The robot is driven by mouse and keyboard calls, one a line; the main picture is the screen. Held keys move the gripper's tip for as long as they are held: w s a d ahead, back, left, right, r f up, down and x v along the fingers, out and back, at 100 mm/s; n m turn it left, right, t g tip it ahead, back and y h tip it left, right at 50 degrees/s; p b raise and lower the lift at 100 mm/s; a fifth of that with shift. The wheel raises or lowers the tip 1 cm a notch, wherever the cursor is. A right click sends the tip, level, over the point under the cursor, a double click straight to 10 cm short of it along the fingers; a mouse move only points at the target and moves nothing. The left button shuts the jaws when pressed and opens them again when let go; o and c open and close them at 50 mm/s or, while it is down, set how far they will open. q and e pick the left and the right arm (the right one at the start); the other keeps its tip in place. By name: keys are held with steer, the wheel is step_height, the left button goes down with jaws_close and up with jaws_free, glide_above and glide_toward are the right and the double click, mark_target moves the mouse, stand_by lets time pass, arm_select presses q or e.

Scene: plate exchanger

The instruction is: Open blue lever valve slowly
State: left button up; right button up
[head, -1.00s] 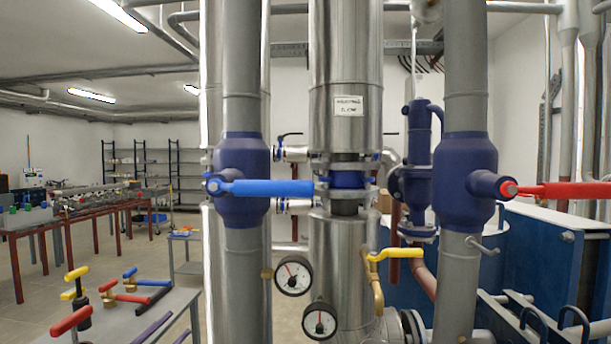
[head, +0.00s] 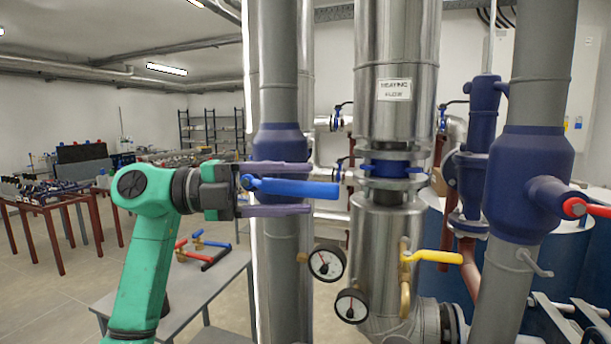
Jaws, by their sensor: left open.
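The blue lever (head: 295,188) sticks out level to the right from the dark blue valve body (head: 279,145) on the left grey vertical pipe. My left gripper (head: 310,188) comes in from the left with its two purple-grey fingers, one above and one below the lever. The fingers are apart, with gaps to the lever on both sides, so it is not gripped. The lever's free end reaches past the fingertips. The gripper hides part of the valve body. My right gripper is not in view.
A red lever (head: 590,208) is on the right pipe's blue valve. A yellow lever (head: 432,257) and two gauges (head: 326,262) sit lower by the steel column (head: 390,230). A grey table (head: 205,285) with loose levers stands behind my arm.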

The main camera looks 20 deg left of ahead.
arm_select(q)
steer(key=shift+x, duration=0.9)
steer(key=shift+w+a+f, duration=0.1)
steer(key=shift+a, duration=0.05)
steer(key=shift+c, duration=0.3)
jaws_close()
stand_by(0.3)
